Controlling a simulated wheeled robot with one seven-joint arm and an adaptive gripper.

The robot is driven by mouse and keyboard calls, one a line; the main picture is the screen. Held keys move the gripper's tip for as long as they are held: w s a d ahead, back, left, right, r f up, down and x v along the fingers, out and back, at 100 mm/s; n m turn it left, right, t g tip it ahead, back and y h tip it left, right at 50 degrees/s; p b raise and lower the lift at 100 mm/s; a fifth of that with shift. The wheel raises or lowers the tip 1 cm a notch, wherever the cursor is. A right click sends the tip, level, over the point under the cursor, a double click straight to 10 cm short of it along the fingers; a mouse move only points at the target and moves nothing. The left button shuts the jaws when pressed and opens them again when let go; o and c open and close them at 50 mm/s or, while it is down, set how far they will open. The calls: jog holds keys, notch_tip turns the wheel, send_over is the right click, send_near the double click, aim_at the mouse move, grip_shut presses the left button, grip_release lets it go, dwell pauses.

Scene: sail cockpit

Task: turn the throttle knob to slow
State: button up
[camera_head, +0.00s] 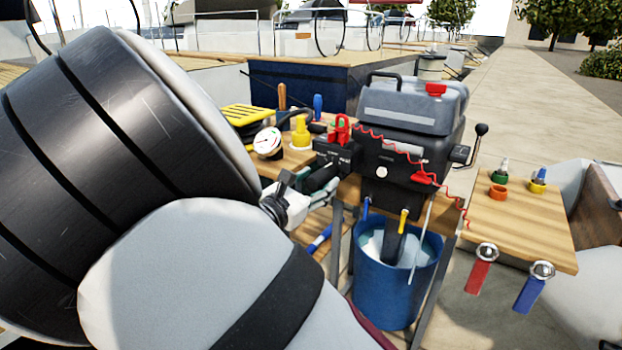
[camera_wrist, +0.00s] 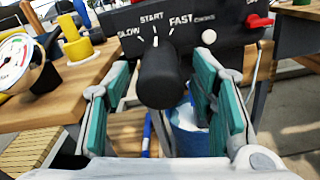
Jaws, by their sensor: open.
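The black throttle knob (camera_wrist: 160,75) sticks out from a dark panel (camera_wrist: 222,28) on the outboard motor. White words SLOW, START and FAST are above it, with CHOKE further right. White tick marks show over the knob; I cannot tell which one it points at. My gripper (camera_wrist: 158,98) is open, its teal-padded fingers on the left and right of the knob. Gaps show on both sides, so it is not gripped. In the head view my gripper (camera_head: 292,197) is at the panel's front, and my arm covers much of the left side.
The grey outboard motor (camera_head: 405,125) stands over a blue bucket (camera_head: 395,285) of water. A pressure gauge (camera_head: 268,141) and a yellow fitting (camera_head: 300,132) stand left of the knob. A red coiled cord (camera_head: 385,142) runs along the motor. A wooden side board (camera_head: 520,225) is at right.

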jog(key=shift+c, duration=0.2)
jog(key=c, duration=1.1)
jog(key=shift+r+n+p, duration=0.1)
jog(key=shift+n+p, duration=0.3)
jog(key=shift+p, duration=1.1)
jog(key=n+p, duration=0.2)
jog(key=p, duration=0.3)
jog(key=shift+r+n, duration=0.1)
jog(key=shift+n, duration=0.3)
jog(key=n+p, duration=0.2)
jog(key=p, duration=0.2)
jog(key=shift+f+n+p, duration=0.25)
jog(key=shift+n+p, duration=0.95)
jog(key=shift+p, duration=0.15)
